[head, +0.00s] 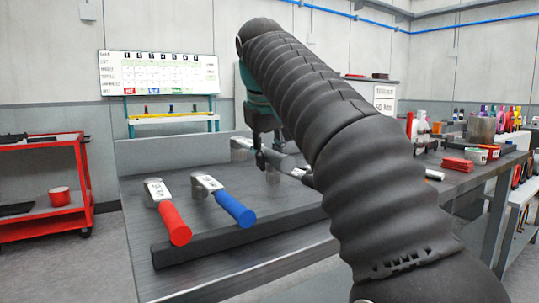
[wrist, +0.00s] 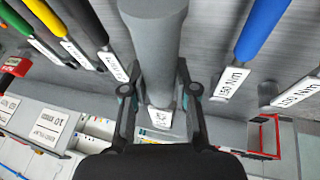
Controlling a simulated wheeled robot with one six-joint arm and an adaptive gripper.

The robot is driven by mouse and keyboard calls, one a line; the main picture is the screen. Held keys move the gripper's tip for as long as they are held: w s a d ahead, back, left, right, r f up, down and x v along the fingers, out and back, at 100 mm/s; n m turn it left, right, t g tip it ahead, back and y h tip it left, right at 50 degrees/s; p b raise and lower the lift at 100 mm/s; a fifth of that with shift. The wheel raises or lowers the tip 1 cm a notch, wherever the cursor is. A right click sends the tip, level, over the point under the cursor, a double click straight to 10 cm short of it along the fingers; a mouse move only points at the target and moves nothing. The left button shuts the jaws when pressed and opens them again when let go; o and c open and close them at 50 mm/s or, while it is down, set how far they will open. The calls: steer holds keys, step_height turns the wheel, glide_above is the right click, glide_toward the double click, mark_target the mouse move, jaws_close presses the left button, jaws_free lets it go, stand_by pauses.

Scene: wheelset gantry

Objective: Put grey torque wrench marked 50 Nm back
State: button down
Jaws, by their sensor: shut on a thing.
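My gripper (wrist: 158,95) is shut on a thick grey handle, which I take to be the grey torque wrench (wrist: 153,45). The handle runs up out of the top of the wrist view. A small white label (wrist: 161,117) shows between the fingers; I cannot read it. In the head view my gripper (head: 268,158) is over the bench, right of the blue-handled wrench (head: 234,208). My arm hides much of the held wrench there, and I cannot tell whether it touches the rack. A red-handled wrench (head: 174,222) lies left of the blue one.
A dark rail (head: 215,248) runs under the handles along the bench front. A red cart (head: 62,200) stands left; red blocks (head: 457,164) lie right.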

steer(key=shift+f+b, duration=2.55)
steer(key=shift+f, duration=1.55)
steer(key=c, duration=0.8)
jaws_free()
steer(key=shift+f, duration=0.1)
